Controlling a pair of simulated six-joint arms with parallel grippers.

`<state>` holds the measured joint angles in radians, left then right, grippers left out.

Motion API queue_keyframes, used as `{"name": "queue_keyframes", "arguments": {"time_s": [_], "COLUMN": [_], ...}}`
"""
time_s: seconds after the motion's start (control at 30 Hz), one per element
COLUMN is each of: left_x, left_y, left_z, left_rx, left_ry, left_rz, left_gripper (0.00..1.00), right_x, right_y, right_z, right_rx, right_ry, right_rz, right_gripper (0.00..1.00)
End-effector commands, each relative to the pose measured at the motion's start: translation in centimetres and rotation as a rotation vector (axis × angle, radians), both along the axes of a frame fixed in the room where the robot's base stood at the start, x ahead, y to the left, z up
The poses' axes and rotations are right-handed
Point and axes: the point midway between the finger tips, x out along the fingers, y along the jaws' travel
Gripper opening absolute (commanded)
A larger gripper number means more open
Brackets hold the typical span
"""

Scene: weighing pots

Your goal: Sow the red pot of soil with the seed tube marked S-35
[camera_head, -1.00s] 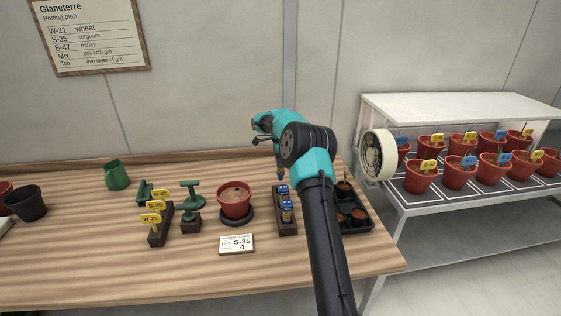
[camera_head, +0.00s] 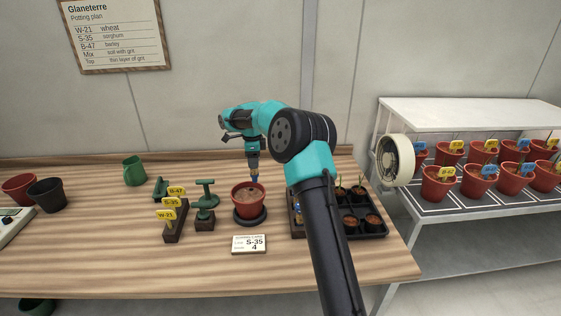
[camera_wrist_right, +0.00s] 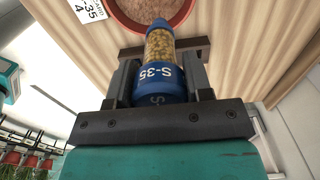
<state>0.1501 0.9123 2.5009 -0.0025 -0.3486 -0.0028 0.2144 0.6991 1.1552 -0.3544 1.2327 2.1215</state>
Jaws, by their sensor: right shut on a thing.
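The red pot of soil (camera_head: 249,204) stands on a dark saucer (camera_head: 250,222) near the middle of the bench. Its soil rim also shows at the top of the right wrist view (camera_wrist_right: 150,20). My right gripper (camera_head: 254,174) is above the pot. It is shut on the seed tube marked S-35 (camera_wrist_right: 158,75), which has blue ends and yellow seeds in a clear middle. In the head view the tube is mostly hidden by the gripper, with its blue end just over the soil. My left gripper is not in view.
A card reading S-35 4 (camera_head: 249,244) lies in front of the pot. My right arm partly hides the tube rack and the seedling tray (camera_head: 366,222).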

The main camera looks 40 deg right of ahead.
Motion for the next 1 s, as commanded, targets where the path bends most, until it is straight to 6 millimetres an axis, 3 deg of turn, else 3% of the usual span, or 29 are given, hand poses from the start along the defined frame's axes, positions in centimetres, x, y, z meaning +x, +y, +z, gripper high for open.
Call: {"name": "queue_keyframes", "arguments": {"time_s": [0.03,0.1,0.3,0.73,1.0], "left_x": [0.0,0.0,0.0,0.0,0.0], "left_y": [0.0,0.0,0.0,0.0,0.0], "left_z": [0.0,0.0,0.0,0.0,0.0], "left_rx": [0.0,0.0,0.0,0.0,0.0], "left_ry": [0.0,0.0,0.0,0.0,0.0], "left_rz": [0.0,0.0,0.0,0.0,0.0], "left_gripper": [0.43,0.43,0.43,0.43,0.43], "right_x": [0.4,0.7,1.0,1.0,1.0], "right_y": [2.1,4.3,7.5,7.7,7.7], "right_z": [0.7,1.3,2.3,2.2,0.9], "right_rx": [-0.001,-0.002,-0.005,-0.006,-0.006], "right_ry": [-0.001,0.0,0.0,0.001,0.002], "right_rz": [0.01,0.012,0.014,0.013,0.014], "right_gripper": [0.27,0.27,0.27,0.27,0.27]}}
